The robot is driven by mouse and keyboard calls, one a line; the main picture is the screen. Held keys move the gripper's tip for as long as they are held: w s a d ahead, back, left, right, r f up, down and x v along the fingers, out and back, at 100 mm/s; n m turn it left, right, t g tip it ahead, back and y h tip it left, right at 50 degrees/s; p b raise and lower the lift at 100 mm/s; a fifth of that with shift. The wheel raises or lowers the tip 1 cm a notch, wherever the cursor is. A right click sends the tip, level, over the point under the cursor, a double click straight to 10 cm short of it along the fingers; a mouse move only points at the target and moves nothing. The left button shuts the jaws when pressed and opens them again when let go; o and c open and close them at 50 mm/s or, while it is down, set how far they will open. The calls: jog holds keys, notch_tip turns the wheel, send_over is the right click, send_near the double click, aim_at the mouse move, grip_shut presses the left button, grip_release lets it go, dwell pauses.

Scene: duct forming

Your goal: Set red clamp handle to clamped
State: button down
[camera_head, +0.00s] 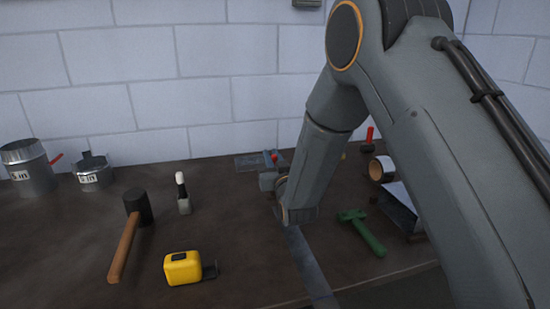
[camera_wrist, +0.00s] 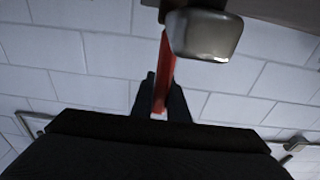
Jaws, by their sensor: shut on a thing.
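The red clamp handle (camera_wrist: 165,65) shows in the wrist view as a red bar running down between the dark fingers of my gripper (camera_wrist: 161,100). My gripper is shut on its end. A rounded metal piece (camera_wrist: 205,36) sits beside the handle's upper end. In the head view a small red tip (camera_head: 274,156) shows just behind my gripper, above a grey plate (camera_head: 250,161) at the back of the bench. My arm hides most of the clamp there, so I cannot tell the handle's full angle.
On the bench (camera_head: 230,235) lie a mallet (camera_head: 124,238), a yellow tape measure (camera_head: 183,268), a small bottle (camera_head: 183,193) and a green tool (camera_head: 362,231). Metal cans (camera_head: 28,168) stand at the left. A tape roll (camera_head: 381,169) and another red-handled item (camera_head: 369,136) are right of my arm.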

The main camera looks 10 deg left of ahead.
jog(key=c, duration=1.7)
grip_release()
jog(key=shift+a, duration=0.1)
jog(key=b+v, duration=0.1)
jog(key=v, duration=0.7)
jog(key=shift+b, duration=0.3)
